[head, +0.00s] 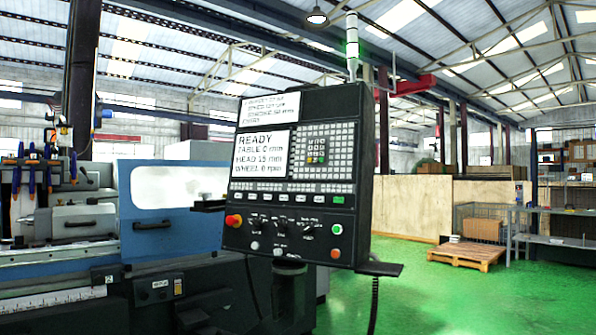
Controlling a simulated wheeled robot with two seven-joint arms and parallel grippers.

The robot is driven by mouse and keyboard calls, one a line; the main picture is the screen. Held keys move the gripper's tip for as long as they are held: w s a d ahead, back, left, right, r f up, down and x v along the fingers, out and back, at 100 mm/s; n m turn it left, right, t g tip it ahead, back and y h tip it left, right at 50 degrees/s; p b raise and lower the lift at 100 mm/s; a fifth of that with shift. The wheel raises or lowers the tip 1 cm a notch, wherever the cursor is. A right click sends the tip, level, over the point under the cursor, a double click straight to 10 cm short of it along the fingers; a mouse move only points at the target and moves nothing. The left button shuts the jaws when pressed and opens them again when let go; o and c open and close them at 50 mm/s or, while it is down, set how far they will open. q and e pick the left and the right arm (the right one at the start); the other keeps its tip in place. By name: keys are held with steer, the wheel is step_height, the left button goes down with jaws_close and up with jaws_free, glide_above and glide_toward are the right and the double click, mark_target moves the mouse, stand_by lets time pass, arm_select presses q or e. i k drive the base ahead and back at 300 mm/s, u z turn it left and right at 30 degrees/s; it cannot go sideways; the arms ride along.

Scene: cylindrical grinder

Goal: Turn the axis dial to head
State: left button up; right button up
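The control panel (293,178) of the grinder stands upright in the middle of the head view. Its screen (262,154) reads READY, table 0 mm, head 15 mm, wheel 0 rpm. Below the keys is a row of dark rotary dials: a left dial (254,223), a middle dial (281,225) and a right dial (308,230). Their labels are too small to read, so I cannot tell which is the axis dial or where it points. Neither of my grippers is in view.
A red knob (234,220) sits left of the dials, a green button (337,229) right. A dark shelf (380,268) juts from the panel's lower right, with a cable hanging below. The blue grinder (160,240) fills the left. Green floor (430,300) is open at right, before a pallet (466,254).

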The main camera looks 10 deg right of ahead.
mark_target(281, 226)
steer(key=u, duration=0.8)
steer(key=i, duration=1.15)
steer(key=z, duration=0.1)
